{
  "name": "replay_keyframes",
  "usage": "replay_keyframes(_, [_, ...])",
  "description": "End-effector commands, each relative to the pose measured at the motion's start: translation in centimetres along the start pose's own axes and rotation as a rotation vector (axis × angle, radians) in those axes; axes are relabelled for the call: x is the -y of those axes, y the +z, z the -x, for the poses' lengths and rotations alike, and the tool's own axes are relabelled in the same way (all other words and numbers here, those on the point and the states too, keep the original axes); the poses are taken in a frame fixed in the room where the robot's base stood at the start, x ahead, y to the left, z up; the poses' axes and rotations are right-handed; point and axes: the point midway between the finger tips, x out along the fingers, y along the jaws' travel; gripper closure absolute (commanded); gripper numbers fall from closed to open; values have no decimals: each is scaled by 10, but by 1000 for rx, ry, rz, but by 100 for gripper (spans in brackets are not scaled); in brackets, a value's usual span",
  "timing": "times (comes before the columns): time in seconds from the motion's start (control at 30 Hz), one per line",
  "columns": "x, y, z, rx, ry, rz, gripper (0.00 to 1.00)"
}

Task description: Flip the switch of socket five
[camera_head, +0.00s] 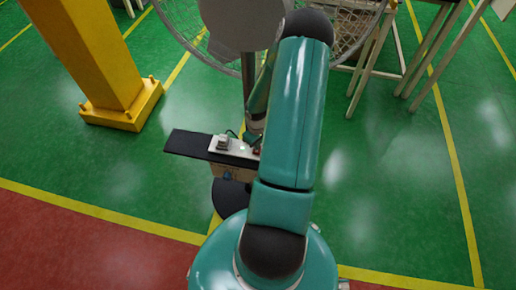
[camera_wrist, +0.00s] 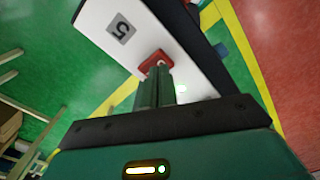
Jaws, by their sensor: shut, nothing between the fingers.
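A red switch (camera_wrist: 157,60) sits on the strip near that label. My gripper (camera_wrist: 158,72) is shut, with its fingertips at the red switch and covering part of it; whether they touch it I cannot tell. In the head view the strip (camera_head: 233,148) lies on a dark narrow board, with a grey plug (camera_head: 222,143) on its left part. My arm hides the strip's right part and my gripper there.
The dark board (camera_head: 185,144) stands over a box-like support. A yellow column (camera_head: 103,60) is at the left, a large fan (camera_head: 215,45) behind the board, and metal-legged tables (camera_head: 375,60) at the back right. Green floor is free on both sides.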

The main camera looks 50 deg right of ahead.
Motion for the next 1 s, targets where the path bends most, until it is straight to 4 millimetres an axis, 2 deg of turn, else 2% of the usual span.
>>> replay_keyframes(1.0, [0,0,-14,0,0,1,100])
